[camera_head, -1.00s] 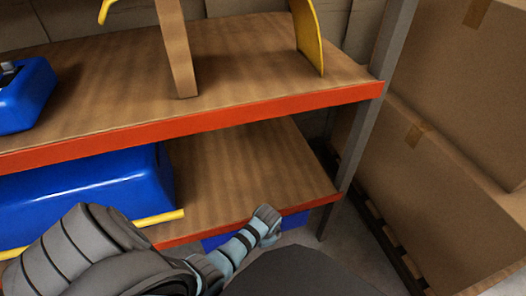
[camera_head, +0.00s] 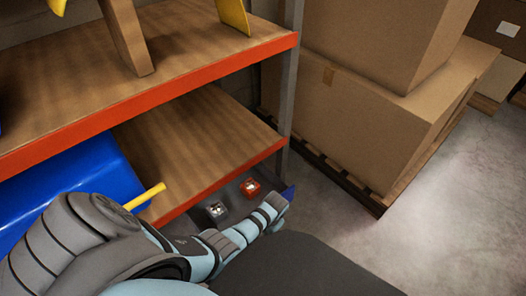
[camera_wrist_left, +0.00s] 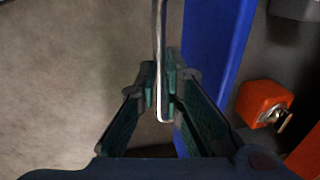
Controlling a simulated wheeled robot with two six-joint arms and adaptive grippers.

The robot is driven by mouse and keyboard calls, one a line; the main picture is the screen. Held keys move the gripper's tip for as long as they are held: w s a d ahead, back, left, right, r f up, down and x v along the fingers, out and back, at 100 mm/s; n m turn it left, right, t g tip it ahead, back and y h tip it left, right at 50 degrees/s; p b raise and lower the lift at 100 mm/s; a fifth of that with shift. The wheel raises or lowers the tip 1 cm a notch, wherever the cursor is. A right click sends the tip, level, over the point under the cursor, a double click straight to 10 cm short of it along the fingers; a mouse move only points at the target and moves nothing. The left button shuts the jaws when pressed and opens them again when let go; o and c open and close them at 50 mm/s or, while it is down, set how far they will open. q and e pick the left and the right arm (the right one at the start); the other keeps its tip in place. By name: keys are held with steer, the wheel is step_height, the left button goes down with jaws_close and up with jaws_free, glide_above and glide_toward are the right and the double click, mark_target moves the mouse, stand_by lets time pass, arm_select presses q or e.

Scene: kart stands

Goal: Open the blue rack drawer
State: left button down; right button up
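The blue rack drawer (camera_head: 289,193) is pulled out from under the lower shelf. Its dark interior shows, and my left arm hides most of its front. In the left wrist view its blue front edge (camera_wrist_left: 213,45) runs beside a thin metal handle (camera_wrist_left: 159,55). The fingers of my left gripper (camera_wrist_left: 161,92) are closed around the handle, one on each side. In the head view my left arm hides the fingers. My right gripper is in neither view.
A red part (camera_head: 250,186) and a grey part (camera_head: 216,210) lie in the drawer. A blue case (camera_head: 85,180) with a yellow bar (camera_head: 145,196) is on the lower shelf (camera_head: 195,140). Stacked cartons (camera_head: 365,115) stand at right. Floor (camera_head: 430,225) is clear in front of them.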

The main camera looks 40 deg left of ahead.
arm_select(q)
steer(key=shift+s+d+f, duration=0.1)
steer(key=shift+s+d, duration=0.15)
steer(key=shift+s, duration=0.05)
steer(key=c, duration=2.2)
jaws_free()
steer(key=shift+s+d, duration=0.1)
steer(key=shift+s, duration=0.05)
steer(key=shift+c, duration=0.2)
steer(key=o, duration=0.4)
steer(key=shift+c, duration=0.2)
steer(key=shift+o, duration=1)
steer(key=shift+w+d, duration=0.15)
steer(key=shift+w, duration=0.15)
step_height(320, 180, up, 10)
